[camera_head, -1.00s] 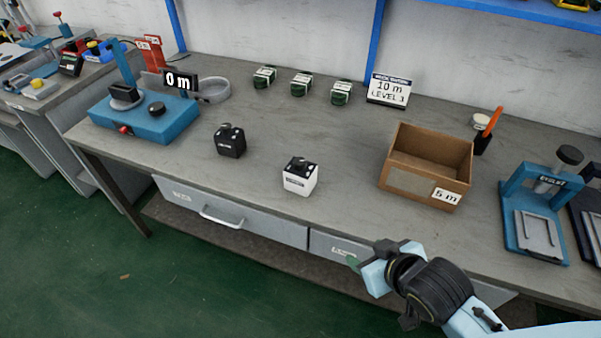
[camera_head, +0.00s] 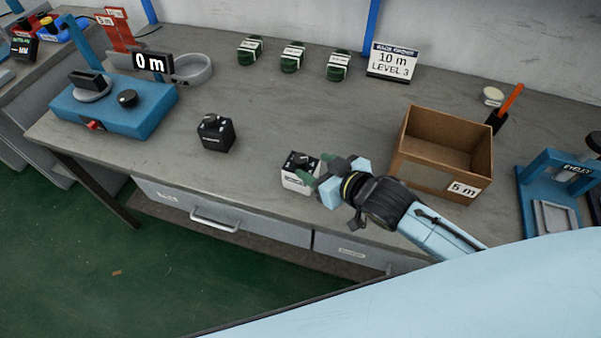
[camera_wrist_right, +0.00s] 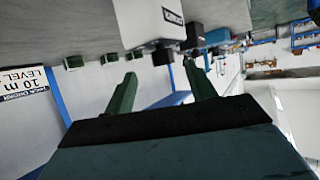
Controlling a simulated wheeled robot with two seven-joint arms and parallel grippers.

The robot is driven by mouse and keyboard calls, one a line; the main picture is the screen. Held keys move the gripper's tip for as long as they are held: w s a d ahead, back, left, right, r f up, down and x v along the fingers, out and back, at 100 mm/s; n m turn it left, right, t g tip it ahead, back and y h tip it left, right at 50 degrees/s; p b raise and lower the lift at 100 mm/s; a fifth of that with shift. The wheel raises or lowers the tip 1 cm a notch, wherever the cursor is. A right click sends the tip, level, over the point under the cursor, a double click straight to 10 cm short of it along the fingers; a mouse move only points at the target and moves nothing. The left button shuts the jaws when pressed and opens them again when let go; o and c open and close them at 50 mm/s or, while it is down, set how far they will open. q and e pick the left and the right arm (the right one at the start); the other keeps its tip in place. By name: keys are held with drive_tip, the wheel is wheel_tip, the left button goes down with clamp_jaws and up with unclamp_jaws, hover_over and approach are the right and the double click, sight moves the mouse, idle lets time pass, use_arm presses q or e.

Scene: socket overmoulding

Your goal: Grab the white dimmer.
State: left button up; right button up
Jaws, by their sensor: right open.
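The white dimmer (camera_head: 292,182) is a small white box with a black top, standing on the grey workbench near its front edge. My right gripper (camera_head: 316,168) is at its right side in the head view, with green fingers apart and nothing between them. One finger overlaps the dimmer's right part there; I cannot tell whether it touches. In the right wrist view the open fingers (camera_wrist_right: 161,88) point toward the white dimmer (camera_wrist_right: 145,25), which shows beyond them at the top. My left gripper is not in view.
A black dimmer (camera_head: 215,133) stands to the left. A cardboard box (camera_head: 427,178) marked 5 m stands just right of my right gripper. A blue device (camera_head: 115,113) is at the left, a blue press (camera_head: 550,190) at the right. Several green-and-white coils line the back. Mid-bench is clear.

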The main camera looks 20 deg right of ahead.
sight(302, 160)
drive_tip(key=shift+x, duration=1.05)
drive_tip(key=x, duration=0.1)
drive_tip(key=b+x, duration=0.1)
drive_tip(key=x, duration=0.1)
drive_tip(key=shift+w+a+r, duration=0.1)
drive_tip(key=shift+w+a, duration=0.2)
drive_tip(key=shift+a, duration=0.05)
drive_tip(key=shift+w+a, duration=0.1)
drive_tip(key=shift+w, duration=0.05)
drive_tip(key=shift+c, duration=0.4)
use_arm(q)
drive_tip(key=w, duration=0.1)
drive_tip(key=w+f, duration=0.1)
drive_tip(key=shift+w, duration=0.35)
use_arm(e)
clamp_jaws()
